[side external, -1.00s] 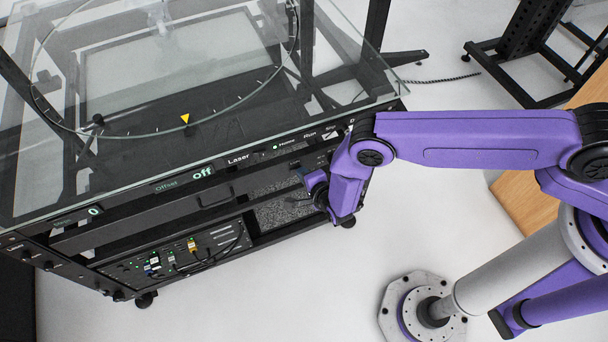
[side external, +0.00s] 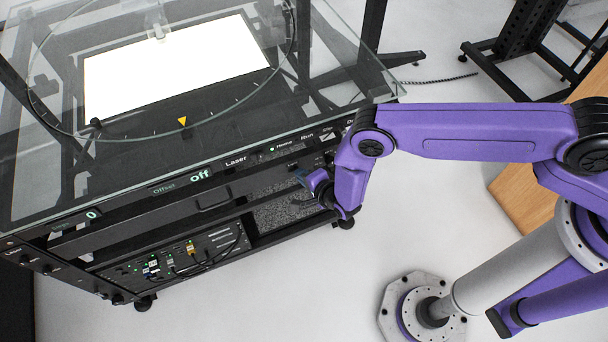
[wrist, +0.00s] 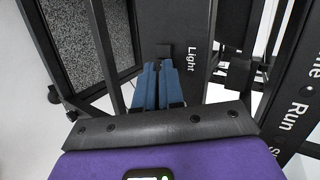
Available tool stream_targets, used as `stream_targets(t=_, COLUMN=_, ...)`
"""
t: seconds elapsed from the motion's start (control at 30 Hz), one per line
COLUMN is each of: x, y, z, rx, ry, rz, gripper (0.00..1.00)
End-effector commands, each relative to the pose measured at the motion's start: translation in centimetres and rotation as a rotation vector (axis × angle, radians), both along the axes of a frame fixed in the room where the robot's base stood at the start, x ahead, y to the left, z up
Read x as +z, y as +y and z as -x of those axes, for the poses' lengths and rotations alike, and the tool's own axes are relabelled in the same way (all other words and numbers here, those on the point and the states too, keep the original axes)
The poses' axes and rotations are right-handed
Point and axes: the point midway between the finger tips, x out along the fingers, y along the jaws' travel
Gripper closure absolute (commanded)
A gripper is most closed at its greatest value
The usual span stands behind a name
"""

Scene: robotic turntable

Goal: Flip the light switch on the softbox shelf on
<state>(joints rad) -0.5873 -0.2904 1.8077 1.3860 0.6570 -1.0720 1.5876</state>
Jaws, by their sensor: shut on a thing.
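The softbox panel (side external: 178,72) under the glass top glows bright white in the side view. The light switch (wrist: 164,50) is a small dark knob beside the "Light" label (wrist: 190,57) on a black panel in the wrist view. My gripper (wrist: 158,65) has its two blue fingers close together at the switch, shut on it. The fingers partly cover the switch. In the side view my gripper (side external: 304,179) is at the front right of the frame, below the control strip, and the switch cannot be made out there.
The glass top (side external: 330,85) overhangs the black frame above my gripper. The control strip (side external: 275,150) with Laser, Home and Run labels runs along the front. A lower shelf holds a cabled panel (side external: 175,262).

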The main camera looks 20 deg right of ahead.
Motion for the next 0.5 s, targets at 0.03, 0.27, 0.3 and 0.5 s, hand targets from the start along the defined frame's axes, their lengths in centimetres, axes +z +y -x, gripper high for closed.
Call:
stream_targets(t=0.03, x=0.7, y=1.8, z=-0.8, rx=0.026, ry=-0.015, rz=-0.026, gripper=1.0)
stream_targets(t=0.27, x=0.7, y=2.1, z=-0.5, rx=0.032, ry=-0.015, rz=-0.025, gripper=1.0)
stream_targets(t=0.3, x=0.7, y=2.2, z=-0.5, rx=0.033, ry=-0.014, rz=-0.025, gripper=1.0)
stream_targets(t=0.5, x=0.6, y=2.1, z=0.3, rx=0.036, ry=-0.012, rz=-0.022, gripper=1.0)
